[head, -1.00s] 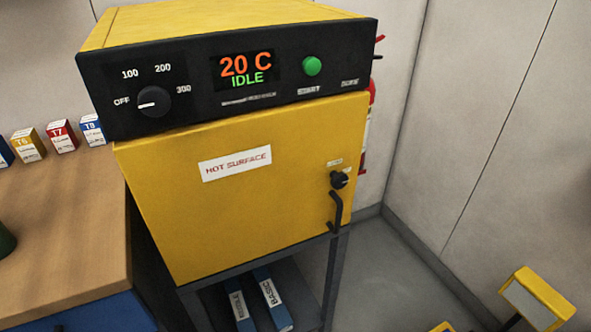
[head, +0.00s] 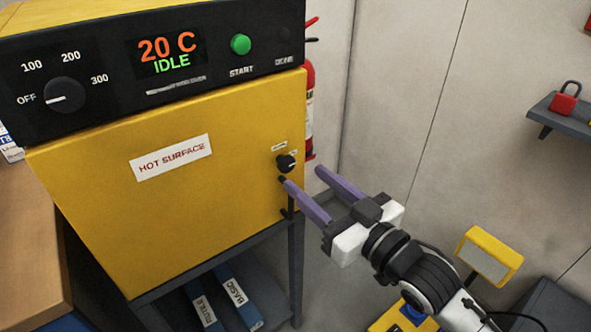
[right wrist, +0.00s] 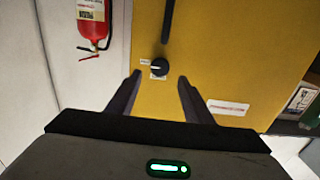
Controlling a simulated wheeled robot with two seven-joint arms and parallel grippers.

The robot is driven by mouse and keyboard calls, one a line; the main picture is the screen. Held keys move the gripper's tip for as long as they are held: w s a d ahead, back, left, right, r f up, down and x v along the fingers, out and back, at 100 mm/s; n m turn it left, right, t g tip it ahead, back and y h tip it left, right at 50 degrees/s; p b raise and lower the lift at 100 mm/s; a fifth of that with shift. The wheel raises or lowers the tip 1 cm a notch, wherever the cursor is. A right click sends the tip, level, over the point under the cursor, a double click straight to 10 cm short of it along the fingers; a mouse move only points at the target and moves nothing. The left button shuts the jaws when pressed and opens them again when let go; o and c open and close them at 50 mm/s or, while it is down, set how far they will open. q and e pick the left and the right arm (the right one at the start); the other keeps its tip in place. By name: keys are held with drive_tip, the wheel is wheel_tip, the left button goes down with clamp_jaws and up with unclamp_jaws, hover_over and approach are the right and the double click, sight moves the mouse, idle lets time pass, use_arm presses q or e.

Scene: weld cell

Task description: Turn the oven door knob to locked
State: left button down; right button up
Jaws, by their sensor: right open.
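The yellow oven door (head: 110,220) is shut and carries a "HOT SURFACE" label. A small black door knob (head: 286,162) sits near its upper right edge, with small labels beside it that are too small to read. The black door handle (head: 287,203) is below the knob, partly hidden by a finger. My right gripper (head: 303,176) is open and empty, its purple fingers pointing toward the knob. In the right wrist view the knob (right wrist: 159,67) lies ahead, between and beyond the open fingertips (right wrist: 159,76), apart from them. My left gripper is out of view.
The oven's control panel (head: 215,60) reads 20 C IDLE, with a dial and a green button. A red fire extinguisher (right wrist: 91,22) hangs beside the oven. A wooden bench (head: 30,240) stands at left; a shelf with a red padlock (head: 565,98) is at right.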

sight(288, 165)
drive_tip(key=x, duration=0.5)
drive_tip(key=shift+w+a, duration=0.1)
drive_tip(key=shift+w, duration=0.05)
drive_tip(key=c, duration=1)
